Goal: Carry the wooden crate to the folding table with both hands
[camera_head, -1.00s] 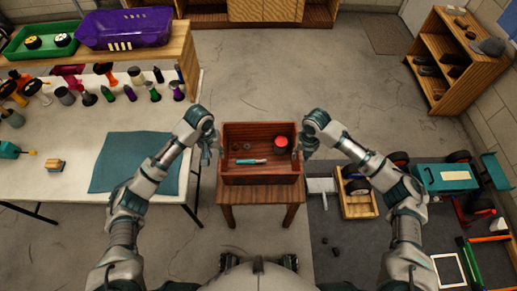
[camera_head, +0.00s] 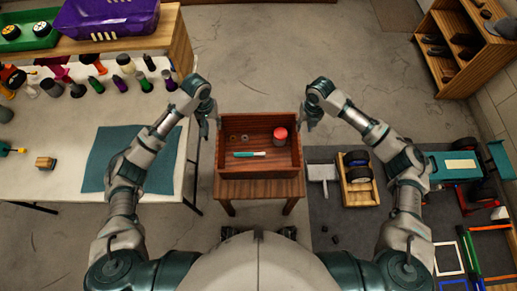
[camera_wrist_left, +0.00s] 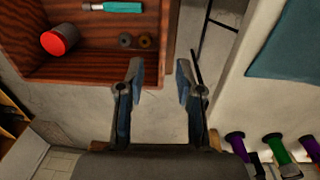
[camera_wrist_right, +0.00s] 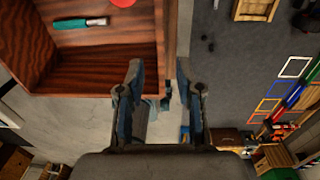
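The reddish-brown wooden crate (camera_head: 260,172) sits on a small wooden stand (camera_head: 292,189) in front of me. It holds a red-topped can (camera_head: 280,136), a teal-handled tool (camera_head: 249,154) and small dark rings (camera_head: 244,138). The white folding table (camera_head: 60,119) is at left. My left gripper (camera_head: 207,122) is at the crate's left side, my right gripper (camera_head: 308,118) at its right side. In the left wrist view the left gripper's fingers (camera_wrist_left: 160,75) are apart near the crate wall; in the right wrist view the right gripper's fingers (camera_wrist_right: 160,75) are apart around the wall's line. Contact is unclear.
A teal mat (camera_head: 131,159) covers part of the folding table, with several bottles and tools behind it. A purple bin (camera_head: 108,18) stands at the back left. A wooden tray (camera_head: 358,183) and a teal car (camera_head: 452,166) lie right. Floor behind the crate is clear.

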